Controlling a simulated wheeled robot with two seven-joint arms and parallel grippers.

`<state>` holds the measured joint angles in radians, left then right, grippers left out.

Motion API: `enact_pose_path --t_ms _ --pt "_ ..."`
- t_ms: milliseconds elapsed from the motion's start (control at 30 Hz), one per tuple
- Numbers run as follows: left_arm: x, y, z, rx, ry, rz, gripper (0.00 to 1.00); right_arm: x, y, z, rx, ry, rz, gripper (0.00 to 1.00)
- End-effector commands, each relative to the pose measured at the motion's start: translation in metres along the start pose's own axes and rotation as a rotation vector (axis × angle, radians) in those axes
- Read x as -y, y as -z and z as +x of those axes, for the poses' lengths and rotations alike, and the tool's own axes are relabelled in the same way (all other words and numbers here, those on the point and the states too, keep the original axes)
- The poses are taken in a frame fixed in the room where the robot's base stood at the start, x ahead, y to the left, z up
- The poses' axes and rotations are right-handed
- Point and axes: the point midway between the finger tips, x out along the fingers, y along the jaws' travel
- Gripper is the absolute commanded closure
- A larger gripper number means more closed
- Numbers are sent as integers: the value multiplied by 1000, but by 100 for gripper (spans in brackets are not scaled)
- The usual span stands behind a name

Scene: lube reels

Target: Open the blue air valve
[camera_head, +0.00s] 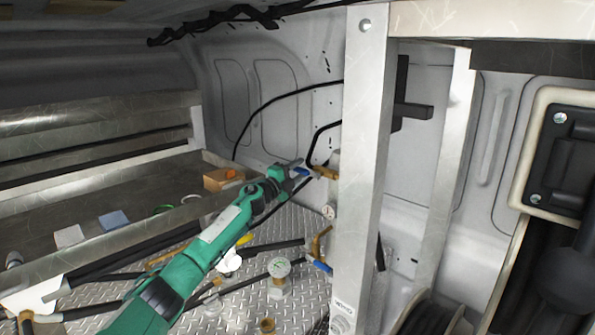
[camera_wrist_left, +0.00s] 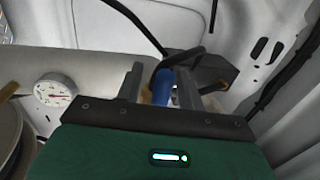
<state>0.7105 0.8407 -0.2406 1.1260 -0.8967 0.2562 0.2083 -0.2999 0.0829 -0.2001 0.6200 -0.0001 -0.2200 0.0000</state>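A blue valve handle (camera_head: 301,172) on a brass fitting (camera_head: 325,172) sits at the upper part of the metal post. My left gripper (camera_head: 296,169) reaches it from the left. In the left wrist view the blue handle (camera_wrist_left: 163,88) stands between the two fingers of my left gripper (camera_wrist_left: 160,84), with a gap visible beside it, so the fingers look open around it. A second blue handle (camera_head: 320,265) is on a lower brass fitting, away from the gripper. My right gripper is not in view.
The upright metal post (camera_head: 364,150) stands just right of the valve. A black hose (camera_head: 290,93) arcs above it. A round gauge (camera_wrist_left: 55,92) shows left in the wrist view.

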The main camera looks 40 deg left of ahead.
Motion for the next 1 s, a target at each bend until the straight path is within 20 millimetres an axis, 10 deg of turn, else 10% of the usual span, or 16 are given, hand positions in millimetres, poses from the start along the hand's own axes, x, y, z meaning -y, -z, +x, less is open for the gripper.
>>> enact_pose_path --t_ms 367,1000 --pt "1 -2 -6 2 2 4 62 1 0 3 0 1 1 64" --pt "-3 -1 -90 0 -1 4 62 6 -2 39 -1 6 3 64"
